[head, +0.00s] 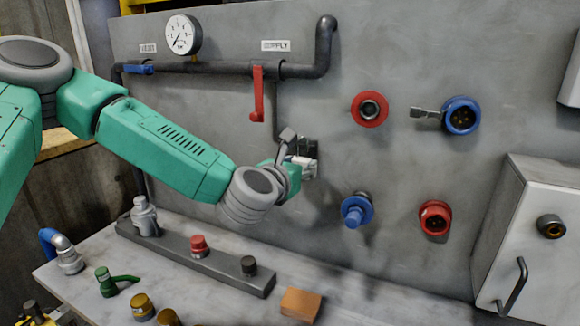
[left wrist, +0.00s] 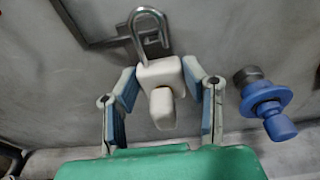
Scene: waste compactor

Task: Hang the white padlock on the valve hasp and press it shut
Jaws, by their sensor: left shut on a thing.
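The white padlock (left wrist: 160,76) is between the two fingers of my left gripper (head: 299,168), which is shut on its body. In the left wrist view its metal shackle (left wrist: 150,22) points up, in front of a dark bracket on the panel. This bracket looks like the valve hasp (left wrist: 98,38). I cannot tell whether the shackle passes through it or whether the shackle is closed. In the head view the padlock (head: 303,161) is small and partly covered by the gripper, close to the grey panel. My right gripper is not in view.
A red valve handle (head: 257,95) hangs from the pipe (head: 210,67) above the gripper. A blue plug (head: 355,211) sticks out at lower right, with red and blue sockets around it. A bench (head: 225,290) with several fittings lies below. A grey cabinet (head: 525,230) stands right.

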